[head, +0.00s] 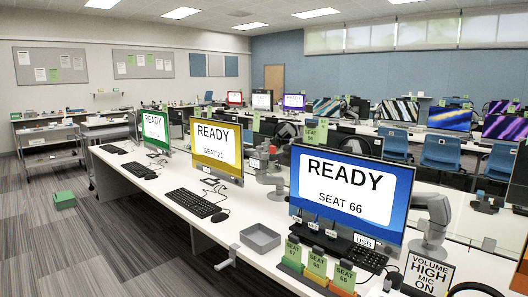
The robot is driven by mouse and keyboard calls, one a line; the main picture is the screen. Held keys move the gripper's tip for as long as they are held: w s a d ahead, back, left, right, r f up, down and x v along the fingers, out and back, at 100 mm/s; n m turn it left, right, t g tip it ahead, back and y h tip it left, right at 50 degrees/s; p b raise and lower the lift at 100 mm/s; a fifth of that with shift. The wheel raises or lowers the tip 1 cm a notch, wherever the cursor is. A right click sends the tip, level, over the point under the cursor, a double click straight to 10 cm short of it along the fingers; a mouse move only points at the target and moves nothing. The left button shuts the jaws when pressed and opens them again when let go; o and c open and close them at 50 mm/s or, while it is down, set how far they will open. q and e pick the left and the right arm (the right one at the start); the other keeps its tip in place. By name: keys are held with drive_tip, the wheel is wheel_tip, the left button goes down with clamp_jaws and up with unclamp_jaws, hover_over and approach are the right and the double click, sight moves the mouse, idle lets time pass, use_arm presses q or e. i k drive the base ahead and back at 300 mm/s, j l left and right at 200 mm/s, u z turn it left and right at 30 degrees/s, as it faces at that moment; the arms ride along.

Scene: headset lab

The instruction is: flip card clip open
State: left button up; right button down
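Green seat cards stand in a row at the front of the near desk: S 67 (293,251), S 66 (317,264) and S 65 (344,278). A white card reading "VOLUME HIGH MIC ON" (429,274) stands tilted to their right. A small grey and black fitting (391,283) lies between the S 65 card and the white card; I cannot tell whether it is a card clip or whether it is open. A pale bracket (228,256) is at the desk's front edge. Neither of my grippers shows in this view.
The Seat 66 monitor (350,195) stands behind the cards, with a black keyboard (362,257) partly hidden below it. An empty grey tray (260,238) sits left of the cards. The carpet aisle at left is open, except for a green box (64,200).

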sight(287, 147)
drive_tip(key=i+j, duration=0.45)
drive_tip(key=i, duration=0.15)
drive_tip(key=i+j, duration=0.45)
drive_tip(key=i, duration=0.15)
drive_tip(key=i+j+u, duration=0.1)
drive_tip(key=i+j, duration=0.35)
drive_tip(key=i, duration=0.15)
